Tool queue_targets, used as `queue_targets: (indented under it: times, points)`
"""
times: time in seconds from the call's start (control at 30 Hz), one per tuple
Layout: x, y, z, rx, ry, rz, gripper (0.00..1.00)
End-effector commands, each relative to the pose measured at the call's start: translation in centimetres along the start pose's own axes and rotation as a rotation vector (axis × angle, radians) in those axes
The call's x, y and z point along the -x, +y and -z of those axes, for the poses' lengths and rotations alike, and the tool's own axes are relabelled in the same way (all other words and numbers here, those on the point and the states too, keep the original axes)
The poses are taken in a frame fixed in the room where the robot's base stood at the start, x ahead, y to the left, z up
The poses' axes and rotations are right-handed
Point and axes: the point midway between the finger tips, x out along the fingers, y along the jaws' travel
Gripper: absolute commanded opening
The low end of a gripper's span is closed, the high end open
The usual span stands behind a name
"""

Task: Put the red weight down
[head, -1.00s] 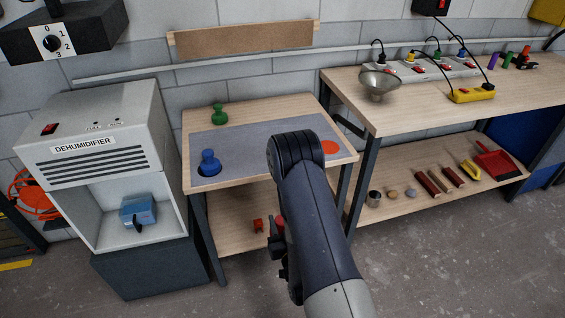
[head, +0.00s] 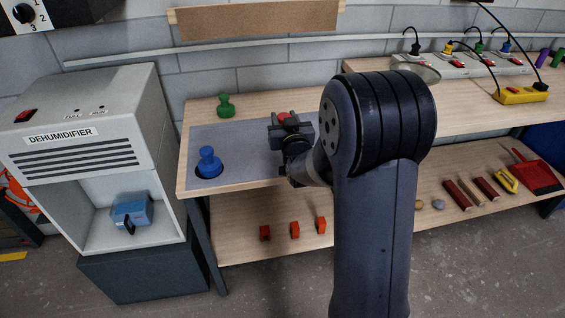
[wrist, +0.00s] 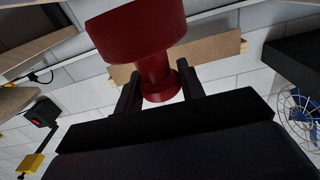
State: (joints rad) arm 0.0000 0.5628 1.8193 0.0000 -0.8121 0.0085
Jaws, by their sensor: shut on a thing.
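My gripper (wrist: 158,92) is shut on the red weight (wrist: 150,35), gripping its narrow neck in the wrist view. In the head view the red weight (head: 288,118) shows only in part above my gripper (head: 290,128), over the small table's grey mat (head: 235,145). My arm hides the right part of the mat. I cannot tell whether the weight touches the mat. The blue weight (head: 209,163) stands on a dark round spot at the mat's front left. The green weight (head: 226,106) stands on the wood behind the mat.
The dehumidifier (head: 85,150) stands left of the table, with a blue tank (head: 132,210) in its opening. Small red blocks (head: 295,229) lie on the lower shelf. A workbench (head: 455,120) with a yellow power box (head: 522,95) is at right. The mat's middle is clear.

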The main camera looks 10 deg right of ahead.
Motion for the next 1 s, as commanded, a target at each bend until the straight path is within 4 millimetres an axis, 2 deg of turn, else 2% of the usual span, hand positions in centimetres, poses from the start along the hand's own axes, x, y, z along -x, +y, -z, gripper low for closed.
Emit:
queue_targets:
  times: [0.07, 0.33, 0.63, 0.87, 1.0]
  points:
    - [-0.1, 0.0, -0.4, 0.000, 0.001, 0.000, 0.00]
    - [-0.1, 0.0, -4.6, 0.000, -0.001, 0.000, 0.00]
    - [-0.1, 0.1, -6.5, 0.000, 0.002, 0.000, 0.00]
    - [-0.1, 0.1, -9.2, 0.000, 0.001, 0.000, 0.00]
    - [-0.1, 0.1, -9.5, 0.000, 0.004, 0.000, 0.00]
